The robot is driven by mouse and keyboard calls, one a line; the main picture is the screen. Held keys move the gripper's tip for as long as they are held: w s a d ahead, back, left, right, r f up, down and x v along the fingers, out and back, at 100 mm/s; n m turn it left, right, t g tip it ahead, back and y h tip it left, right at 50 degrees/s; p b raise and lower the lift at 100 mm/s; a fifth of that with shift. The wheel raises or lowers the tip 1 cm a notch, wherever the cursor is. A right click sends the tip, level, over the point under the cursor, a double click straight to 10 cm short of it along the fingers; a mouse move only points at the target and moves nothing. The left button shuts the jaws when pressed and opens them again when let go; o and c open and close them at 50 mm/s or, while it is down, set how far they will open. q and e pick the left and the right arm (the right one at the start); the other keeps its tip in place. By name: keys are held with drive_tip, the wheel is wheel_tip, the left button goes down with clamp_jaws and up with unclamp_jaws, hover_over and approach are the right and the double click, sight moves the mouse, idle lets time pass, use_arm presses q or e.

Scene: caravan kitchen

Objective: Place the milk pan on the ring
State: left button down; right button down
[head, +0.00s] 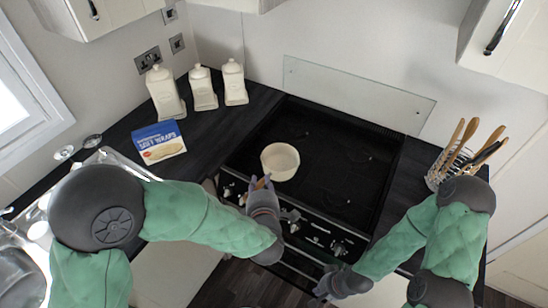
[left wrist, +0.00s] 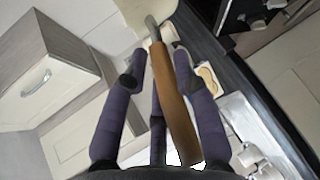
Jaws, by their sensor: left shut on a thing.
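The milk pan (head: 280,161) is cream with a wooden handle and appears over the front left part of the black hob (head: 345,175). I cannot tell whether its base touches the hob. My left gripper (head: 259,186) is shut on the handle, at the hob's front edge. In the left wrist view, the wooden handle (left wrist: 173,105) lies between the fingers of my left gripper (left wrist: 158,68), and part of the cream pan (left wrist: 145,12) shows beyond. The rings are too dark to make out clearly. My right gripper (head: 328,289) is low in front of the cooker; its fingers are unclear.
Three cream canisters (head: 204,90) and a blue wraps packet (head: 159,142) stand on the left worktop. A utensil holder (head: 440,170) is on the right worktop. A glass splashback (head: 355,92) rises behind the hob. Control knobs (head: 338,248) line the cooker front. The hob's right side is clear.

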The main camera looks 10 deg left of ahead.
use_arm(q)
drive_tip(key=shift+w+a+f+b, duration=0.6)
drive_tip(key=shift+w+a+f, duration=0.4)
drive_tip(key=shift+w+f, duration=1.1)
drive_tip(key=shift+w+a+f+b, duration=0.55)
drive_tip(key=shift+w+a+f, duration=0.45)
drive_tip(key=shift+w+f, duration=1.1)
drive_tip(key=shift+w+a+f+b, duration=0.6)
drive_tip(key=shift+w+a+f, duration=0.4)
drive_tip(key=shift+w+f, duration=1.1)
drive_tip(key=shift+f, duration=0.2)
drive_tip(key=c, duration=1)
unclamp_jaws()
drive_tip(key=shift+s, duration=0.1)
drive_tip(key=shift+o, duration=0.2)
drive_tip(key=shift+r, duration=0.1)
